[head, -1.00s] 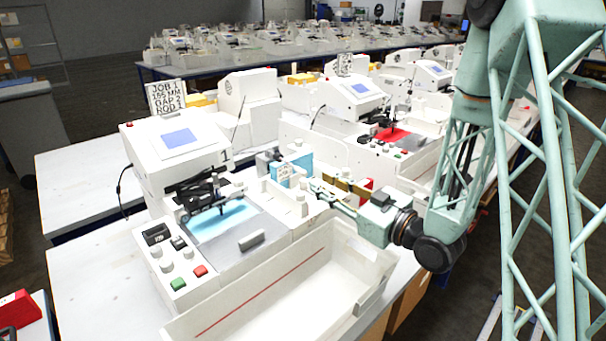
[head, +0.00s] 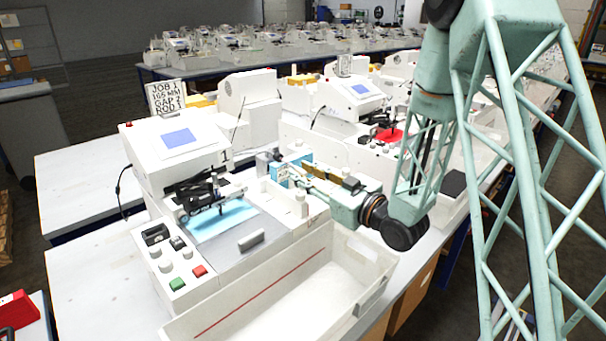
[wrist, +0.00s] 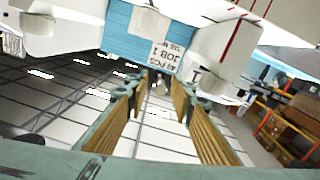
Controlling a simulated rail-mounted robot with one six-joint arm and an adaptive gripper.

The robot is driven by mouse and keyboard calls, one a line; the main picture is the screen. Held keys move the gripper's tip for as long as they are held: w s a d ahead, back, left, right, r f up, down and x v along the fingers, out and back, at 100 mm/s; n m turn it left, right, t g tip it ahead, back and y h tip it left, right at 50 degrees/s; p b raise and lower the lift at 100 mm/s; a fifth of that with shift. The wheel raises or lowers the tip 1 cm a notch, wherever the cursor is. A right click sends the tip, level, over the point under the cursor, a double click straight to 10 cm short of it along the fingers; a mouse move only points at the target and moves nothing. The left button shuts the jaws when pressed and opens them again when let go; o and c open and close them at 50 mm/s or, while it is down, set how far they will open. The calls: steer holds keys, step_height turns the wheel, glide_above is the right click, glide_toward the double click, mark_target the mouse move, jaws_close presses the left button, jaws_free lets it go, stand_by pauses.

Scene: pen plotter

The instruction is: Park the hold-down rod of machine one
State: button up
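Machine one (head: 170,140) is the white plotter marked 1, at left in the head view. A light blue sheet (head: 228,216) lies on its bed under a dark carriage (head: 205,192). I cannot clearly pick out the hold-down rod. My gripper (wrist: 160,92) is open and empty in the wrist view, its tan-padded fingers apart. In the head view it reaches left over the far right side of machine one, near a blue box (head: 278,172). The blue box, with a white JOB 1 label, shows just beyond the fingertips in the wrist view (wrist: 125,35).
A sign (head: 165,97) reads JOB 1, 165 MM, GAP 2, ROD 1. A white bin (head: 300,290) with a red line stands in front of machine one. A grey handle (head: 251,240) and a white post (head: 301,204) rise nearby. A second plotter (head: 350,95) stands behind right.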

steer(key=shift+c, duration=0.7)
jaws_close()
steer(key=shift+a+r+p, duration=0.1)
steer(key=shift+r+p, duration=0.15)
steer(key=shift+p, duration=0.1)
